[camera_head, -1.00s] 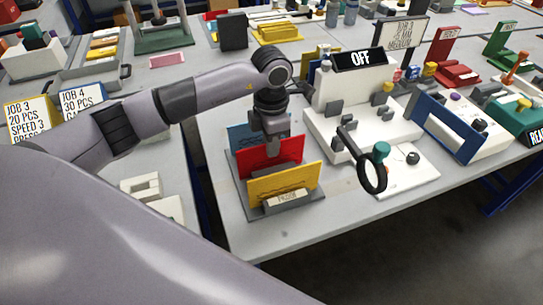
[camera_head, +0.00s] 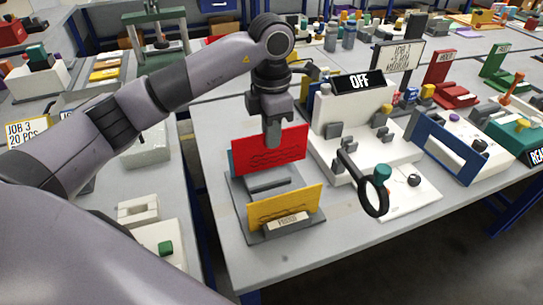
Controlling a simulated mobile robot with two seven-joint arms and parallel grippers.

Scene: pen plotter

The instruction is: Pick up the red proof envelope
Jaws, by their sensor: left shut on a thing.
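The red proof envelope (camera_head: 252,153) is a flat upright red panel with dark wavy lines on its face. My left gripper (camera_head: 273,136) is above the grey envelope rack (camera_head: 268,183), shut on the red envelope's upper edge, and holds it raised from its slot. A yellow envelope (camera_head: 284,207) stands in the front of the rack, above a small label plate. My right gripper is not in view.
A black ring handle (camera_head: 374,196) juts toward the front. The table's front right (camera_head: 320,248) is clear.

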